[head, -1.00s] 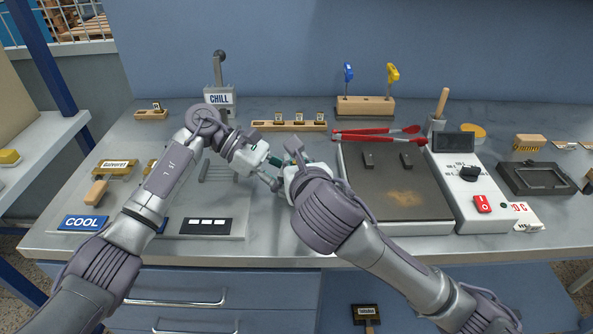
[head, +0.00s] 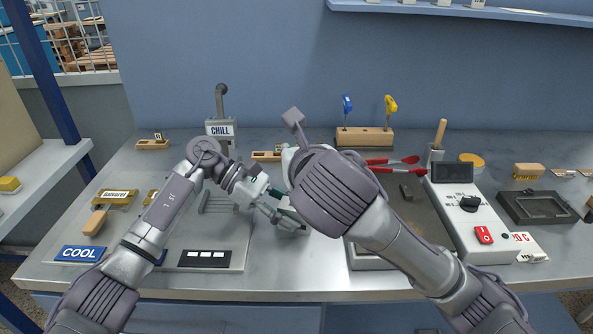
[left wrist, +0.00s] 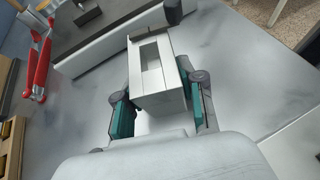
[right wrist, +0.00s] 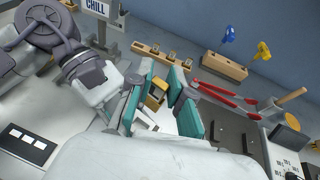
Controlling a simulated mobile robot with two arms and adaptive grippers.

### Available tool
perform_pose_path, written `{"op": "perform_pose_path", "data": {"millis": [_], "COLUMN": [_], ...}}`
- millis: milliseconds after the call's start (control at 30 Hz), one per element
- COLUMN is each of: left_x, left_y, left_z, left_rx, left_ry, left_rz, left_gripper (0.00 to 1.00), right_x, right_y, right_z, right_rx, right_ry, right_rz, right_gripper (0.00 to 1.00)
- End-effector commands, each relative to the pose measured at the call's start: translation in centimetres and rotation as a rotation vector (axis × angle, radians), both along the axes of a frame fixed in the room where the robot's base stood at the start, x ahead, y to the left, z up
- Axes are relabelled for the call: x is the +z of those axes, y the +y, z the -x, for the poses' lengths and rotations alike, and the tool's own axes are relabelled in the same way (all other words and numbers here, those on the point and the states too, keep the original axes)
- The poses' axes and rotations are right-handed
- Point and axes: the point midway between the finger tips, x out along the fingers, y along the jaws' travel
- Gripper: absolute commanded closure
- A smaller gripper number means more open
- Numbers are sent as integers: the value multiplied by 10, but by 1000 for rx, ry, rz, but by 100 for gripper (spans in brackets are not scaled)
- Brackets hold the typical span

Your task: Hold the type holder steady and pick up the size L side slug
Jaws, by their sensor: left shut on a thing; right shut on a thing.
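My left gripper (head: 278,208) is shut on the type holder, a grey metal block (head: 291,226), low over the bench. In the left wrist view the holder (left wrist: 158,75), with a rectangular opening in its top, sits between the teal finger pads. My right gripper is hidden behind its own wrist in the head view. In the right wrist view its teal fingers (right wrist: 160,102) are shut on a small brass-coloured slug (right wrist: 156,95); its size mark is unreadable. A wooden slug rack (head: 264,157), mostly hidden in the head view, shows several slugs in the right wrist view (right wrist: 143,48).
The CHILL stand (head: 220,128) is behind my left arm. The hot plate (head: 372,258) and its control box (head: 465,190) are on the right. Red tongs (head: 385,162) lie behind the plate. A tool block (head: 362,137) stands at the back.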

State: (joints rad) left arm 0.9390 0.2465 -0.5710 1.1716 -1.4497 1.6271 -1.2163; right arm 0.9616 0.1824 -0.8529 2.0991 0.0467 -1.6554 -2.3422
Motion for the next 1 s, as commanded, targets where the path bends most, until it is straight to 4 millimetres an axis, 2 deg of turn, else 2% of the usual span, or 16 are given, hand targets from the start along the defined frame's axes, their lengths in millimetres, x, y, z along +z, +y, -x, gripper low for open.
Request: {"op": "perform_pose_path", "data": {"millis": [300,333,467,500,833,1000], "left_x": [-2,-2,-1,-1,1,12], "left_y": [0,0,0,0,3,22], "left_z": [0,0,0,0,-1,-7], "left_rx": [-1,-1,-1,0,1,2], "left_ry": [2,2,1,1,-1,-2], "left_rz": [-3,-3,-1,-1,-1,-3], "left_gripper": [80,56,34,31,31,31], "right_x": [4,4,4,4,4,4], "right_y": [0,0,0,0,0,0], "right_z": [0,0,0,0,0,0], "right_rx": [-1,-1,-1,-1,-1,-1], "right_ry": [1,1,1,1,1,1], "right_rz": [1,1,1,1,1,1], "right_gripper": [100,100,100,100,100,100]}}
